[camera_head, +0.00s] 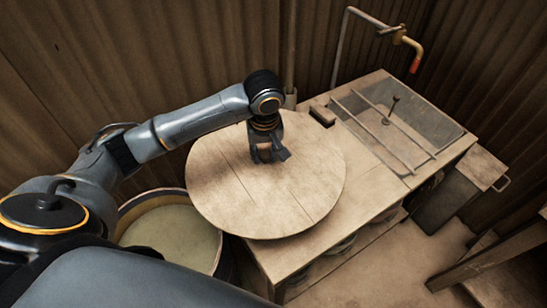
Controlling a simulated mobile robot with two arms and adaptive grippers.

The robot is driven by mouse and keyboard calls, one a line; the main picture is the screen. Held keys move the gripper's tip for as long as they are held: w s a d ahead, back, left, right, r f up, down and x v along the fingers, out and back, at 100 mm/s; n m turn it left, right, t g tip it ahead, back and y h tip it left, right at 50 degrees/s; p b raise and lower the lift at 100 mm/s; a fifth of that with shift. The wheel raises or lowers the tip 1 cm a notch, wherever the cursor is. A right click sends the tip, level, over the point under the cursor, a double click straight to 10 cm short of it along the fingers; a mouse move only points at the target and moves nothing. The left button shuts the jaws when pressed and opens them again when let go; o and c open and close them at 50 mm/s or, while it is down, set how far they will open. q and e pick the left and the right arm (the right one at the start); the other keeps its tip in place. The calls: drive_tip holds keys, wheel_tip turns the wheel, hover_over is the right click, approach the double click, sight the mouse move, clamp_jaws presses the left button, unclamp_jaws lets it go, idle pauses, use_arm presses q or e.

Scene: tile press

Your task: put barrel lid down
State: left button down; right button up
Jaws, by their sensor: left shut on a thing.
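The barrel lid (300,195) is a large round wooden disc with plank seams. It lies roughly level over the left end of the wooden counter, and its left part reaches over the edge toward the barrel. My left gripper (268,155) points down at the upper middle of the lid and is shut, apparently on the lid's handle, which the fingers hide. I cannot tell whether the lid touches the counter. The barrel (170,231) stands open at the lower left, with pale greenish contents. My right gripper is not in view.
The wooden counter (372,180) has a sink (405,112) with two rails across it. A small dark block (322,115) lies behind the lid. A pipe tap (399,36) rises behind. A box with a handle (480,168) stands right. Corrugated walls close off the back.

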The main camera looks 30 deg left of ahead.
use_arm(q)
drive_tip(key=w+f, duration=0.1)
drive_tip(key=f, duration=0.1)
drive_tip(key=w+f, duration=0.2)
drive_tip(key=w+a+f, duration=0.1)
drive_tip(key=w, duration=0.1)
drive_tip(key=shift+w+f, duration=0.2)
drive_tip(key=shift+f, duration=0.2)
drive_tip(key=shift+w+f, duration=0.2)
drive_tip(key=shift+f, duration=1.5)
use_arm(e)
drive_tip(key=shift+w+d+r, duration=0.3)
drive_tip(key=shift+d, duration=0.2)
use_arm(q)
drive_tip(key=c, duration=1.1)
unclamp_jaws()
drive_tip(key=shift+s+f, duration=0.1)
drive_tip(key=shift+o, duration=0.5)
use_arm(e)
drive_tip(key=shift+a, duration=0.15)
